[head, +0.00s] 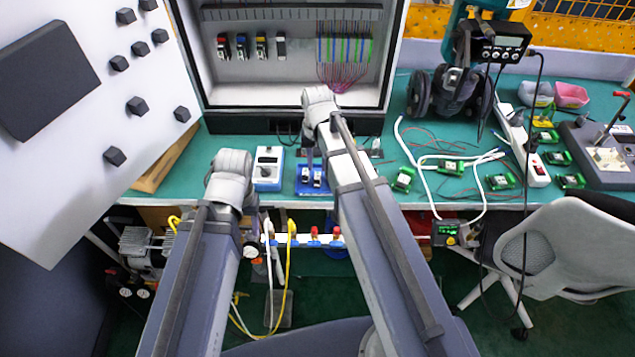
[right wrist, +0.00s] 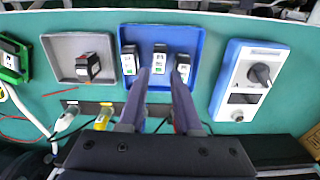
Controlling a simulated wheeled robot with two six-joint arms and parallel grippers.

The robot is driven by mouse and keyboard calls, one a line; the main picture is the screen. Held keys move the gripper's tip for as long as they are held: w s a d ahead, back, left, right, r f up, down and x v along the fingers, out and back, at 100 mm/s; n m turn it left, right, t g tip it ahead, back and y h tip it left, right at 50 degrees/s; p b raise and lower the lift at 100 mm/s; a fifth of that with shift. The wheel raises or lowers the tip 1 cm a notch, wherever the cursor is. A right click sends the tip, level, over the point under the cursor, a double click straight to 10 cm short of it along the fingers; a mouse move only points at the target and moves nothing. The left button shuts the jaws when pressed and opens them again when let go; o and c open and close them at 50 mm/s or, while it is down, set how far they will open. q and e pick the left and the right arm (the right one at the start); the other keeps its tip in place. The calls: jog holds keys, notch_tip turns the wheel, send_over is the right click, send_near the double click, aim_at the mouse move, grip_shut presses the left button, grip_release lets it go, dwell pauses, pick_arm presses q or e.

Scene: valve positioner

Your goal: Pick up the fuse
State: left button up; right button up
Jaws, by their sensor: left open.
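Three fuses stand in a blue tray (right wrist: 207,33) on the green bench; the tray also shows in the head view (head: 299,190). In the right wrist view they are a left fuse (right wrist: 128,62), a middle fuse (right wrist: 160,60) and a right fuse (right wrist: 183,66). My right gripper (right wrist: 160,73) is open, its two fingers pointing at the middle fuse with a gap between them. I cannot tell how far its tips are from it. My left gripper (head: 229,180) is at the bench's front edge, left of the tray; its wrist mostly hides its fingers.
A grey tray (right wrist: 54,48) holding a similar block (right wrist: 88,66) stands beside the blue tray. A blue-and-white knob device (head: 268,168) is on its other side. An open cabinet (head: 297,98) stands behind. Cables and green boards (head: 500,181) lie to the right.

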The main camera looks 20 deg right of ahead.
aim_at(318, 176)
jog(key=shift+s+f+b, duration=0.15)
jog(key=shift+f+b, duration=1.15)
jog(key=shift+f, duration=0.05)
jog(key=shift+s+f+b, duration=0.15)
jog(key=shift+f+b, duration=1.15)
jog(key=shift+r, duration=0.1)
grip_shut()
